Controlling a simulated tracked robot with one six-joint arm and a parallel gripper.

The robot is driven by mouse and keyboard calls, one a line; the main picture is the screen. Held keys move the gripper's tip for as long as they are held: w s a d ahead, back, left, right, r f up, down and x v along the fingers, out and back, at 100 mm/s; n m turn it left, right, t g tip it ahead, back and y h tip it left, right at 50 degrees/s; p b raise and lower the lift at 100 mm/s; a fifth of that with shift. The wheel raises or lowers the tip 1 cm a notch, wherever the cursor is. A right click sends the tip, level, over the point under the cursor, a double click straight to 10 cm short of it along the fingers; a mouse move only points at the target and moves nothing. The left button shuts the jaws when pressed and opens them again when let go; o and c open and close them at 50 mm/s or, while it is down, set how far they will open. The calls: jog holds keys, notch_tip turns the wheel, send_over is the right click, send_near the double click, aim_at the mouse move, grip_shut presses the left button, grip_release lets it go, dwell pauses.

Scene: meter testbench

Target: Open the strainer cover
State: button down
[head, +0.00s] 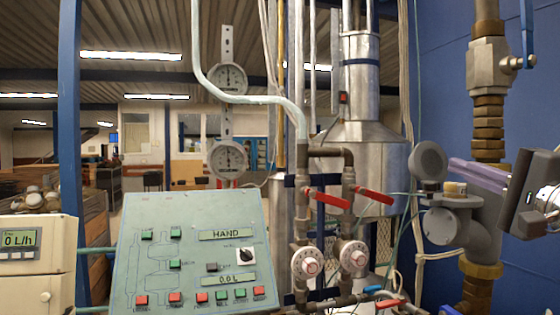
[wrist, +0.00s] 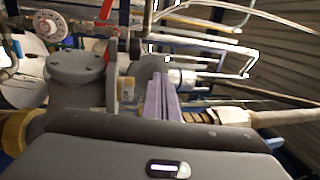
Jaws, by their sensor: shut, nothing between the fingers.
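The grey strainer body (head: 478,218) sits in the pipe run at the right of the head view. Its flat round end also shows in the wrist view (wrist: 80,66). A round grey cover (head: 428,160) stands upright above the body, beside a small tan part (head: 455,187). My gripper (head: 452,163) has purple fingers, shut together and empty. Their tips (wrist: 157,76) are just right of the cover in the head view. I cannot tell whether they touch it.
A brass valve with a blue lever (head: 527,35) is above the strainer on the vertical pipe. Red-handled valves (head: 375,195) and a green control panel (head: 190,250) are to the left. A blue wall (head: 445,85) is behind.

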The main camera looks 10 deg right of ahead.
jog(key=shift+x, duration=2.2)
